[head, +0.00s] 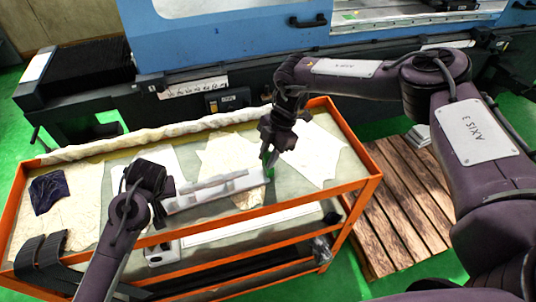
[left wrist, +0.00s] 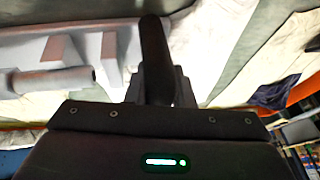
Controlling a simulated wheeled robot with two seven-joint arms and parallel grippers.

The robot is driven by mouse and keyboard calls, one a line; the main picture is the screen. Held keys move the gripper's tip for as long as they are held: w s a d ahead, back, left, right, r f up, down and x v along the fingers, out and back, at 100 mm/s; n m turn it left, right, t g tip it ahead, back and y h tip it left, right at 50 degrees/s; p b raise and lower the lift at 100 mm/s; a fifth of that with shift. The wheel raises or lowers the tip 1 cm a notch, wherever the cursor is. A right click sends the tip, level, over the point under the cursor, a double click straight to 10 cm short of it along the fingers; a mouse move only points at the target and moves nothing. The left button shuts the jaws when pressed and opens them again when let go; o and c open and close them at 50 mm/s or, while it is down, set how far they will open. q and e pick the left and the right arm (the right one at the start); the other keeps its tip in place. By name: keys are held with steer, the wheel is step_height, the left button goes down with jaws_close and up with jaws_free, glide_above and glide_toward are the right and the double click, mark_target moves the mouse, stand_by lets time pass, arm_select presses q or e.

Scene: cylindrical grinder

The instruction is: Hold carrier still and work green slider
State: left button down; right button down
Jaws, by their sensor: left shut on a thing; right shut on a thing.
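The carrier (head: 215,191) is a long pale grey part with raised blocks, lying on the cart's top. My left gripper (head: 163,200) is at its left end and shut on it. The left wrist view shows the carrier (left wrist: 55,52) running off to the left from my dark left gripper (left wrist: 157,75); the exact grip is partly hidden. The green slider (head: 270,172) is at the carrier's right end. My right gripper (head: 268,152) comes down from above and is shut on the green slider, which it partly covers.
The orange-rimmed cart (head: 366,184) carries pale cloths or sheets (head: 310,155) and a dark blue cloth (head: 48,192). A rolled cloth (head: 150,138) lies along its back edge. The blue grinder (head: 225,40) stands behind. A wooden pallet (head: 400,215) lies to the right.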

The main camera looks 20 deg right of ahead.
mark_target(244, 171)
steer(key=a, duration=0.6)
steer(key=shift+s+a, duration=0.15)
steer(key=shift+s, duration=0.15)
steer(key=c, duration=1.1)
jaws_free()
steer(key=shift+c, duration=0.2)
steer(key=v, duration=1.2)
